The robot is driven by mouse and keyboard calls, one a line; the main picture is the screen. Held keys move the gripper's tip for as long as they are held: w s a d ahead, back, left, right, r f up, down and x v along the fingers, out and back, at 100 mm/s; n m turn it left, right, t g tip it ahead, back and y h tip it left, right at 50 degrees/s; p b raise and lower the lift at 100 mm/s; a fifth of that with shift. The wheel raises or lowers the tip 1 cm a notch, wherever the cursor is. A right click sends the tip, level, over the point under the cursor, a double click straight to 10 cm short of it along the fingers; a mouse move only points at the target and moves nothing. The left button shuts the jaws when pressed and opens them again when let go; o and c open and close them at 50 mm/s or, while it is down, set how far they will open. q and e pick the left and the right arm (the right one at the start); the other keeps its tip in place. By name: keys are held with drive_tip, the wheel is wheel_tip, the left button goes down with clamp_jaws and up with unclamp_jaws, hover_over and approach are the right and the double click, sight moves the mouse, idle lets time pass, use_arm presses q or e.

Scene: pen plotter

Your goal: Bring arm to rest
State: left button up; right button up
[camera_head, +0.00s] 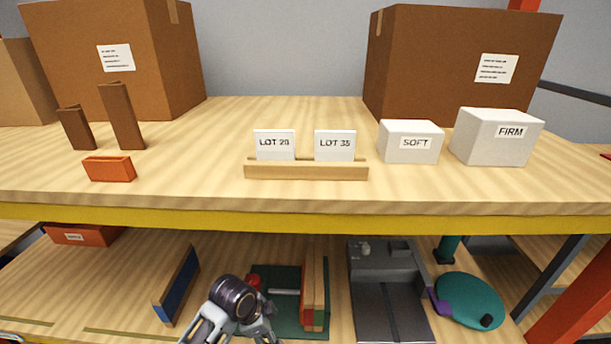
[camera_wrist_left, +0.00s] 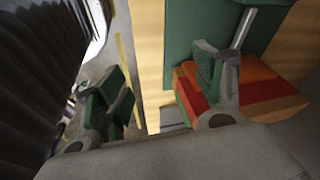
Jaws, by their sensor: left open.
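My left gripper (camera_head: 232,325) shows at the bottom of the head view, over the lower shelf (camera_head: 95,285), in front of the green plate (camera_head: 290,329). In the left wrist view my left gripper (camera_wrist_left: 155,90) has its two green-padded fingers spread apart with nothing between them. Its right finger overlaps a striped red, orange and tan block (camera_wrist_left: 262,88) in that view; I cannot tell if they touch. The head view shows upright tan, red and green slabs (camera_head: 314,285) on the green plate. My right gripper is in neither view.
A yellow-edged upper shelf (camera_head: 300,222) overhangs the lower one. It holds a wooden rack (camera_head: 305,173) with LOT 28 and LOT 35 cards and white SOFT (camera_head: 410,143) and FIRM blocks. Below are a blue-sided board (camera_head: 178,285), a grey machine (camera_head: 388,300) and a teal disc (camera_head: 470,300).

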use_arm(q)
drive_tip(key=shift+s+a+r+n+t+y, duration=0.65)
drive_tip(key=shift+s+a+n+y, duration=0.65)
drive_tip(key=shift+s+a+n, duration=4.95)
wheel_tip(320, 180, down, 36)
drive_tip(key=s+g+b, duration=0.1)
drive_tip(key=s+b, duration=0.1)
drive_tip(key=s+a+f+b, duration=0.1)
drive_tip(key=s+a+f, duration=0.1)
drive_tip(key=s+f, duration=0.8)
drive_tip(key=s+a+f+g+b, duration=0.1)
drive_tip(key=s+a+f, duration=0.1)
drive_tip(key=s+f, duration=0.9)
drive_tip(key=shift+s, duration=0.7)
drive_tip(key=shift+g, duration=0.25)
